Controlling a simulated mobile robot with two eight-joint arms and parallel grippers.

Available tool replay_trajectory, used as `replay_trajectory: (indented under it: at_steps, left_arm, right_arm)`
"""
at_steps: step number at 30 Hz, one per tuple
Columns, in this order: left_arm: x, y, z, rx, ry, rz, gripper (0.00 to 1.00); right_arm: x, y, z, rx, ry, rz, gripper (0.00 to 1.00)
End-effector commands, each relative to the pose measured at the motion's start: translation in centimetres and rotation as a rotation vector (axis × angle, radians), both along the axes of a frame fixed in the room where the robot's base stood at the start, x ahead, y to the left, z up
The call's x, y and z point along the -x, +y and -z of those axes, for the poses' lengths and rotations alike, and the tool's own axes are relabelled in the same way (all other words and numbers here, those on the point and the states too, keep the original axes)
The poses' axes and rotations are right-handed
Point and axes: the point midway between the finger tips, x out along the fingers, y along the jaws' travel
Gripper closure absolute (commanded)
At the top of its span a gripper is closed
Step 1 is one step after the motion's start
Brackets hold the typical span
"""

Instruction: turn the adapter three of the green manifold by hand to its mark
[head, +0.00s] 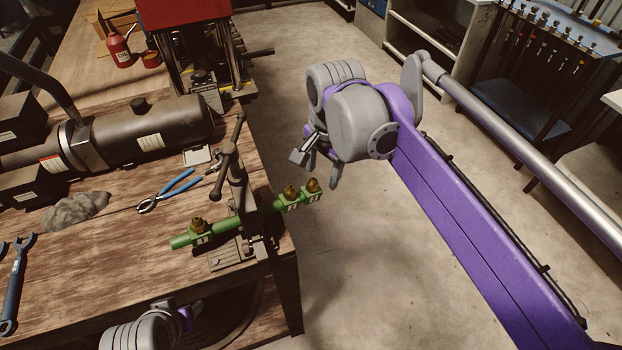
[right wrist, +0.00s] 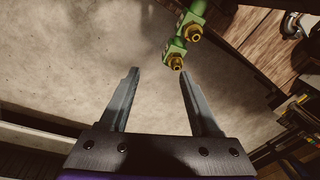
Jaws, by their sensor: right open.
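The green manifold (head: 222,230) is held in a vise (head: 238,190) at the table's right corner. It carries three brass adapters: one (head: 198,225) left of the vise and two, a middle one (head: 290,192) and an end one (head: 313,185), right of it, past the table edge. My right gripper (head: 317,166) is open and empty, above the end adapter. In the right wrist view my right gripper (right wrist: 160,72) has the end adapter (right wrist: 176,62) near its right fingertip, apparently untouched. Part of my left arm shows at the bottom edge; its fingers cannot be made out. No mark is readable.
The wooden table (head: 110,260) holds blue-handled pliers (head: 170,190), a grey rag (head: 76,209), a blue wrench (head: 17,285), a dark cylindrical machine (head: 150,130) and a red press (head: 180,12). Open concrete floor lies right of the table. A tool rack (head: 545,60) stands at the back right.

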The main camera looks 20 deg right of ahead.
Motion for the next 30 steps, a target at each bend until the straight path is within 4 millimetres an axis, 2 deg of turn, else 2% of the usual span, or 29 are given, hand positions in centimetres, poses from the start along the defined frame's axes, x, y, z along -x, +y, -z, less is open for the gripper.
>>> replay_trajectory:
  at_steps: [1, 4, 7, 12, 16, 24, 30]
  left_arm:
    - [0.2, 0.0, 0.5, 0.000, 0.003, 0.000, 0.42]
    - [0.3, 0.0, 0.8, 0.000, 0.005, 0.000, 0.42]
    - [0.4, 0.0, 1.0, 0.000, 0.007, 0.000, 0.42]
    - [0.4, 0.0, 1.2, 0.000, 0.008, 0.000, 0.42]
    - [0.5, 0.0, 1.4, 0.000, 0.009, 0.000, 0.42]
    - [0.7, 0.0, 1.9, 0.000, 0.012, 0.000, 0.42]
    - [0.7, 0.0, 2.2, 0.000, 0.014, 0.000, 0.42]
  right_arm:
    - [-1.4, 0.3, -0.6, -0.011, 0.036, 0.093, 0.36]
    - [-3.2, 0.6, -1.8, -0.023, 0.096, 0.273, 0.36]
    - [-4.2, 0.8, -2.5, -0.023, 0.135, 0.395, 0.36]
    - [-4.8, 0.9, -2.5, -0.022, 0.158, 0.477, 0.36]
    - [-4.7, 0.9, -1.0, -0.022, 0.158, 0.479, 0.36]
    - [-4.6, 0.9, 4.2, -0.022, 0.157, 0.477, 0.36]
    - [-4.6, 0.9, 6.9, -0.022, 0.157, 0.477, 0.36]
